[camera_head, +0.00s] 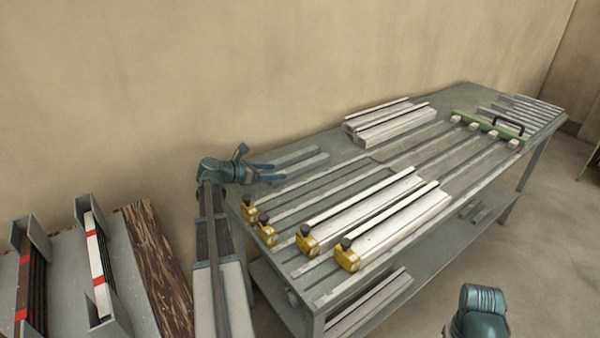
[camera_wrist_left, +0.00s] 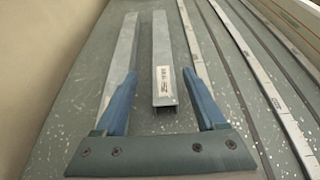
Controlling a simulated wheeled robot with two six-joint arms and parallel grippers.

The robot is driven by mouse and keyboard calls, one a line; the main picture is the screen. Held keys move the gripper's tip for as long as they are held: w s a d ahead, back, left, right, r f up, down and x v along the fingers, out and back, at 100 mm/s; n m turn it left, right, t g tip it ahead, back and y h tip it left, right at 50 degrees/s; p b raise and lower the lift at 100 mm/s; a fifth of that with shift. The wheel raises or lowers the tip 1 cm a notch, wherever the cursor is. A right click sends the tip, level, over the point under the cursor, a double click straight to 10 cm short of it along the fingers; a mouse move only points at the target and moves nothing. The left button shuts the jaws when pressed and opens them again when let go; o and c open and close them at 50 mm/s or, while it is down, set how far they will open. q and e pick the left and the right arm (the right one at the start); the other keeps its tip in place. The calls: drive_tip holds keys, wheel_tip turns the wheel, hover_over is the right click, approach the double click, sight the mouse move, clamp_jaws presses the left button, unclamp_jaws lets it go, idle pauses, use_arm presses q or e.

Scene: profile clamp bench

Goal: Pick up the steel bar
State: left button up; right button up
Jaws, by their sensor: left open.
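Two grey metal bars lie side by side at the bench's back left corner. The nearer one, a steel bar (camera_head: 303,163), shows in the left wrist view (camera_wrist_left: 162,60) as a channel with a label by its open end. The second grey bar (camera_wrist_left: 122,52) lies to its left there, also seen in the head view (camera_head: 296,155). My left gripper (camera_head: 274,171) is open at the bars' near ends. In the wrist view its blue fingers (camera_wrist_left: 160,75) straddle the labelled bar's end, with gaps on both sides. The height between fingers and bar is unclear. My right gripper is out of view.
The bench (camera_head: 255,195) carries long rails, yellow clamps (camera_head: 347,256) holding pale profiles (camera_head: 390,228), and a stack of profiles (camera_head: 390,122). A green bar with black handle (camera_head: 490,125) sits far right. A rack (camera_head: 72,285) stands left. The wall is close behind.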

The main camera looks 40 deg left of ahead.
sight(287, 170)
use_arm(q)
drive_tip(key=shift+w+d+f, duration=0.1)
drive_tip(key=shift+w+f, duration=0.05)
drive_tip(key=shift+w, duration=0.25)
drive_tip(key=b+x, duration=0.1)
drive_tip(key=x, duration=0.4)
drive_tip(key=shift+w+d+b, duration=0.1)
drive_tip(key=shift+d+b, duration=0.15)
drive_tip(key=shift+b, duration=0.1)
clamp_jaws()
